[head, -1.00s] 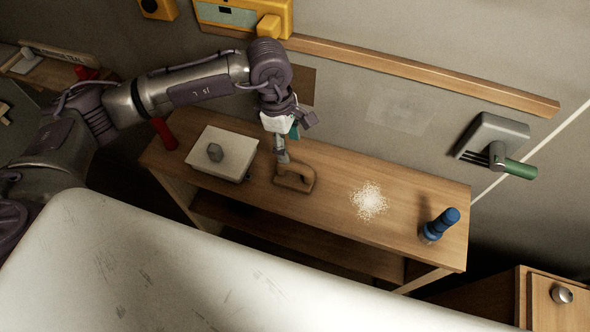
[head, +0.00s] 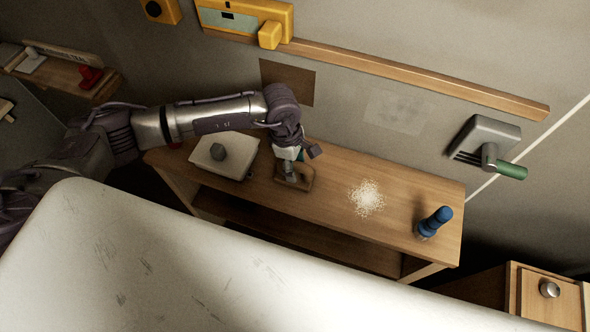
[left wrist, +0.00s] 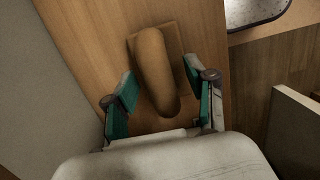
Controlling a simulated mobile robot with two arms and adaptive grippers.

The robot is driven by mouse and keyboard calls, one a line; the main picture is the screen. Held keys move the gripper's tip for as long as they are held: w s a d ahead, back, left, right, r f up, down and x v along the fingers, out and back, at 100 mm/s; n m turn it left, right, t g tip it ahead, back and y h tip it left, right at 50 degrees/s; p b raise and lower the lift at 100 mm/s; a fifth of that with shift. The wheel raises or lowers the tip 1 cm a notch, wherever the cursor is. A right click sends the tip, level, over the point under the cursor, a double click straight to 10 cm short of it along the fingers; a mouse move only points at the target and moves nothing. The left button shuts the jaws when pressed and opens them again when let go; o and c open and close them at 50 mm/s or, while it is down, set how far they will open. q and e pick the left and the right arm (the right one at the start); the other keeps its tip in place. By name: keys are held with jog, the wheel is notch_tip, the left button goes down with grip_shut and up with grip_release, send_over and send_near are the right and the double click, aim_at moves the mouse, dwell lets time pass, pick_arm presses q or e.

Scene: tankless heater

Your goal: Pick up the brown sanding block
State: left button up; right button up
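The brown sanding block (head: 301,182) lies on the wooden bench top, between a white box and a patch of white grains. In the left wrist view its rounded handle (left wrist: 152,72) runs between my fingers, with its flat base (left wrist: 176,45) under it. My left gripper (head: 291,176) is down at the block from above. In the left wrist view the fingers of my left gripper (left wrist: 161,101) stand open, one on each side of the handle, with a gap visible at the sides. My right gripper is in neither view.
On the bench (head: 330,211) are a white box (head: 213,163) with a grey knob, white grains (head: 366,197) and a blue bottle-like object (head: 435,221). A large white curved surface (head: 190,265) fills the foreground. A wooden rail (head: 420,80) runs along the wall behind.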

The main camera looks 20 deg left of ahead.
pick_arm(q)
grip_shut()
jog(key=shift+r, duration=0.15)
jog(key=shift+w+r+b, duration=0.1)
jog(key=shift+r+b, duration=0.25)
jog(key=shift+r, duration=0.2)
notch_tip(320, 180, up, 3)
jog(key=shift+f+b, duration=0.1)
jog(key=shift+b, duration=0.6)
jog(key=s+d+r+b, duration=0.3)
jog(key=d+r, duration=0.4)
jog(key=d, duration=0.4)
jog(key=shift+s, duration=0.2)
jog(key=shift+c, duration=2.1)
grip_release()
jog(key=shift+d, duration=0.1)
grip_shut()
